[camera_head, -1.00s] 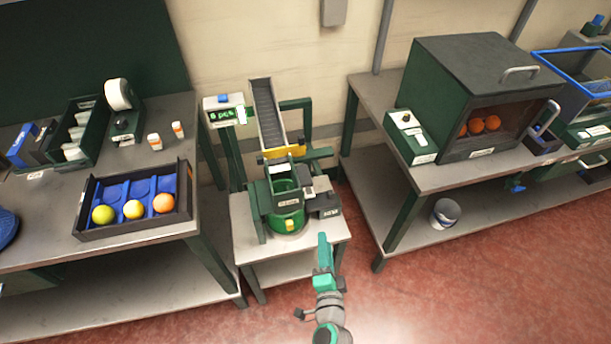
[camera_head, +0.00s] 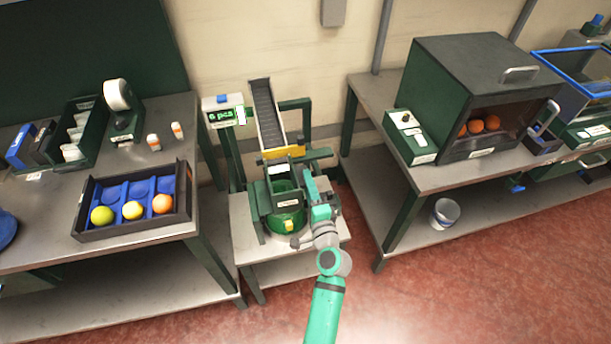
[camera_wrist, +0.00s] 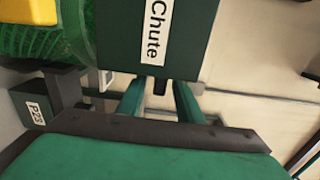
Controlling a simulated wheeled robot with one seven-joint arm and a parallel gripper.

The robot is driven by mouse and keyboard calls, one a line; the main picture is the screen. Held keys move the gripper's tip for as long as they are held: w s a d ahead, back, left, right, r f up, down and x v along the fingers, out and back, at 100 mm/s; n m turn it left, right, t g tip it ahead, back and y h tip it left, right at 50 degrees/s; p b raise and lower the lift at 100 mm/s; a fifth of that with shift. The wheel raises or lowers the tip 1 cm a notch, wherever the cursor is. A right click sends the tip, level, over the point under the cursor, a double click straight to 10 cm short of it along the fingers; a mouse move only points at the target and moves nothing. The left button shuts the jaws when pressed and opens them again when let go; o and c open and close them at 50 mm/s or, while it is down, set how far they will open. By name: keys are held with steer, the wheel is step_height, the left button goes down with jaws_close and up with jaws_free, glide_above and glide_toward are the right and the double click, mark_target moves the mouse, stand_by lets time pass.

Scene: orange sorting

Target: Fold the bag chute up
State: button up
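The bag chute (camera_head: 284,203) is a dark green panel on the front of the bagging stand, above a round green holder (camera_head: 286,222). In the wrist view the panel (camera_wrist: 120,40) fills the top middle, with a white "Chute" label and a small dark tab (camera_wrist: 160,87) at its lower edge. My gripper (camera_head: 308,178) is at the right side of the chute. In the wrist view its two teal fingers (camera_wrist: 160,98) stand apart, one on each side of the tab, with gaps visible. Their tips are close to the panel edge; contact cannot be told.
A grey ramp (camera_head: 268,112) with a yellow gate (camera_head: 283,152) rises behind the chute. A display (camera_head: 223,113) reads "6 pcs". A tray (camera_head: 130,228) with three fruits is on the left table. A dark green cabinet (camera_head: 480,65) holding oranges is on the right.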

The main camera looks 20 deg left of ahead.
mark_target(303, 166)
steer(key=shift+x, duration=1.7)
jaws_close()
